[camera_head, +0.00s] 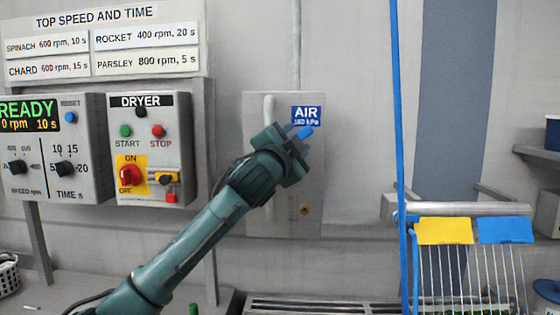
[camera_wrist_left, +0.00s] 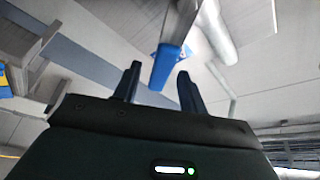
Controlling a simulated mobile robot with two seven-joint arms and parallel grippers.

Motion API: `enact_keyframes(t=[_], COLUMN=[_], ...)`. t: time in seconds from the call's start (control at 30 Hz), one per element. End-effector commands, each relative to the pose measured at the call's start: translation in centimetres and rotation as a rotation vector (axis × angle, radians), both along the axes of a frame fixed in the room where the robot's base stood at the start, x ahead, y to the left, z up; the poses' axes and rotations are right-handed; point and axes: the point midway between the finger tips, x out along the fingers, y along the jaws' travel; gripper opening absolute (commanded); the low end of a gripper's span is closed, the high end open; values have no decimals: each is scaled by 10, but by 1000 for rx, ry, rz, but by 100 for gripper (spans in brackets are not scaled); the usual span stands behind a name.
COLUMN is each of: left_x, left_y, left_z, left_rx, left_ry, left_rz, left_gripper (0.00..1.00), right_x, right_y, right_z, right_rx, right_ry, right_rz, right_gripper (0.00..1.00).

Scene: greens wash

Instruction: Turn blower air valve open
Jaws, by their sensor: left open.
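The blower air valve shows as a blue lever (camera_head: 304,132) below the blue AIR sign on the grey wall panel. In the left wrist view the blue lever (camera_wrist_left: 166,68) hangs from a grey pipe, its lower end between my two dark fingers. My left gripper (camera_head: 298,142) is open at the valve, one finger on each side of the lever; it also shows in the left wrist view (camera_wrist_left: 158,90). I cannot tell whether a finger touches the lever. The valve body is mostly hidden behind my gripper. My right gripper is not in view.
The AIR sign (camera_head: 307,115) sits just above the valve. The dryer box (camera_head: 152,185) with knobs and buttons is to the left, beside the READY control box (camera_head: 50,190). A blue post (camera_head: 399,120) and a wire rack (camera_head: 465,270) stand to the right.

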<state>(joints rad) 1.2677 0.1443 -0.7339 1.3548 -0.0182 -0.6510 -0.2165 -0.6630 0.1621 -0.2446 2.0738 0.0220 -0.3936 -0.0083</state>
Motion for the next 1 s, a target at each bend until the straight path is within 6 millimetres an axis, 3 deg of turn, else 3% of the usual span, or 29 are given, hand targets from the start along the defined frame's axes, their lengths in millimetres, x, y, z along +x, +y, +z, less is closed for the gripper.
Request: enact_keyframes(t=[0.3, 0.5, 0.93, 1.0], left_x=[-54, -77, -86, -86], left_y=[18, 26, 29, 29], left_z=[-15, -20, -21, -21], left_rx=[0, 1, 1, 3], left_ry=[-1, 0, 0, -4], left_rz=[-2, 0, 0, 3], left_gripper=[42, 42, 42, 36], right_x=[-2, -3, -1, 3], right_y=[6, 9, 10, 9], right_z=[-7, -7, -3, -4], right_rx=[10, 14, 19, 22], right_ry=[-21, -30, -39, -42], right_rz=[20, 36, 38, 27], right_gripper=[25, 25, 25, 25])
